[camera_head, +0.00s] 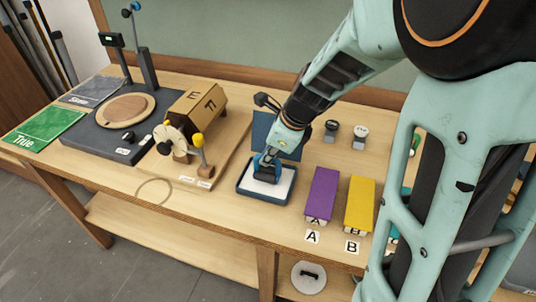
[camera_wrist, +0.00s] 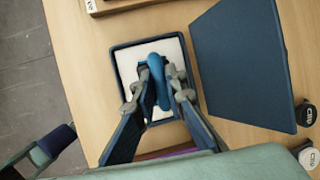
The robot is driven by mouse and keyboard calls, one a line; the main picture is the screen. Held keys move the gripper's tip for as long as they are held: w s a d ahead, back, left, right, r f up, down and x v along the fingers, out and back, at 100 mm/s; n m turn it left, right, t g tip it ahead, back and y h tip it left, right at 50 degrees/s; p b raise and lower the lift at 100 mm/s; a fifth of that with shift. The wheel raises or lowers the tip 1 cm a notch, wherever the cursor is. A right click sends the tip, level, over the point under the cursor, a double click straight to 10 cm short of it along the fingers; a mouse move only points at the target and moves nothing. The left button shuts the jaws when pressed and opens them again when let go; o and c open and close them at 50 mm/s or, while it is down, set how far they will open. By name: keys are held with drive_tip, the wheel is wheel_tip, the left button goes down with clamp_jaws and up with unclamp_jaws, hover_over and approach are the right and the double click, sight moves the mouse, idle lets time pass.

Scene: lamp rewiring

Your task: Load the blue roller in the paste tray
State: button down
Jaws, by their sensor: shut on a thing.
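The paste tray (camera_head: 287,196) is a dark blue shallow tray with a white inside, on the table near its front edge. It also shows in the wrist view (camera_wrist: 118,70). My gripper (camera_head: 265,165) is over the tray, pointing down. In the wrist view my gripper (camera_wrist: 160,85) is shut on the blue roller (camera_wrist: 157,66). The roller is over the white inside of the tray. I cannot tell whether it touches the paste, and its lower part is partly hidden by the fingers.
Purple block (camera_head: 322,194) and yellow block (camera_head: 358,204) stand to the right, by labels A and B. Two small dark-and-white items (camera_head: 359,138) are behind. A wooden box (camera_head: 198,105) and a turntable (camera_head: 125,108) are to the left.

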drive_tip(key=shift+f, duration=0.5)
idle(1.6)
drive_tip(key=shift+r, duration=0.1)
wheel_tip(320, 180, up, 7)
drive_tip(key=p, duration=0.6)
drive_tip(key=shift+p, duration=0.3)
idle(0.6)
